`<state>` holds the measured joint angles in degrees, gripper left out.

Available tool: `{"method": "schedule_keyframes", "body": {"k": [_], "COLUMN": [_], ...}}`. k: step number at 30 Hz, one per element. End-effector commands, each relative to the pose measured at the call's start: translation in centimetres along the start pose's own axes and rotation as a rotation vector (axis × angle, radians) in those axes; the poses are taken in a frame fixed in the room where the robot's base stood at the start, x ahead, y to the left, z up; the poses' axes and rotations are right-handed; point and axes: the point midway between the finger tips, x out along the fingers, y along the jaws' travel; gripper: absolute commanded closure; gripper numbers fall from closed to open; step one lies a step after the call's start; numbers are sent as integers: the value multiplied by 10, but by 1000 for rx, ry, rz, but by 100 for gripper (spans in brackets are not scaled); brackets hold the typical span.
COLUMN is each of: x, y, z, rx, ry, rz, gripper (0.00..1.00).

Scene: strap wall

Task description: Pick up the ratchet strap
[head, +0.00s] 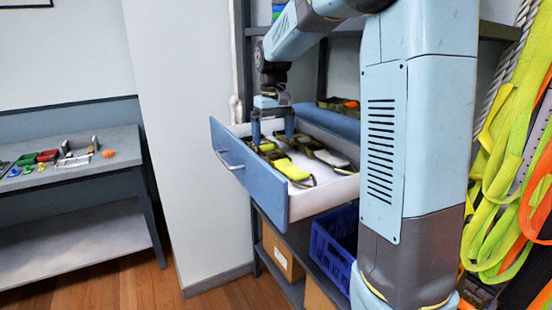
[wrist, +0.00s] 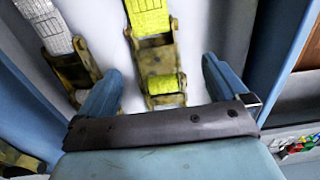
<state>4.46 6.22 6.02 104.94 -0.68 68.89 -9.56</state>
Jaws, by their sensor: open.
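A yellow-green ratchet strap (head: 290,169) lies in the open drawer. In the wrist view its webbing (wrist: 150,18) runs away to the top and its brassy ratchet (wrist: 156,62) lies between my fingers. A grey-white ratchet strap (head: 332,159) lies beside it; in the wrist view it is at the left (wrist: 46,22), its ratchet partly behind my left finger. My gripper (head: 272,128) is over the drawer, pointing down, with its fingers apart on either side of the yellow strap's ratchet (wrist: 162,72). I see no contact; the exact height is unclear.
The drawer (head: 228,160) has a blue front and white walls close around my gripper. A blue crate (head: 333,245) and cardboard boxes (head: 280,252) stand below. Straps (head: 510,150) hang at the right. A bench (head: 75,172) with small items stands at the left.

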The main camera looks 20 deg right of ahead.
Motion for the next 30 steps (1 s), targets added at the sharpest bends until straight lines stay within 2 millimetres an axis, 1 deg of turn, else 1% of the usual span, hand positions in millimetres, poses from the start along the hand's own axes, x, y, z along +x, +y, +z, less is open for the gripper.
{"method": "schedule_keyframes", "body": {"k": [1, 3, 8, 15, 19, 22, 28, 30], "x": [6, 11, 18, 49, 62, 66, 66, 66], "y": [0, -1, 0, 6, 5, 5, 6, 6], "z": [0, 0, 0, 2, 1, 1, 1, 1], "rx": [-1, -1, -1, 0, -1, -1, -1, -1], "ry": [-1, -1, -1, -2, -1, -1, 0, 0], "rz": [0, 0, 0, 0, 0, 0, 0, 0], "gripper": [0, 0, 0, 0, 0, 0, 0, 6]}}
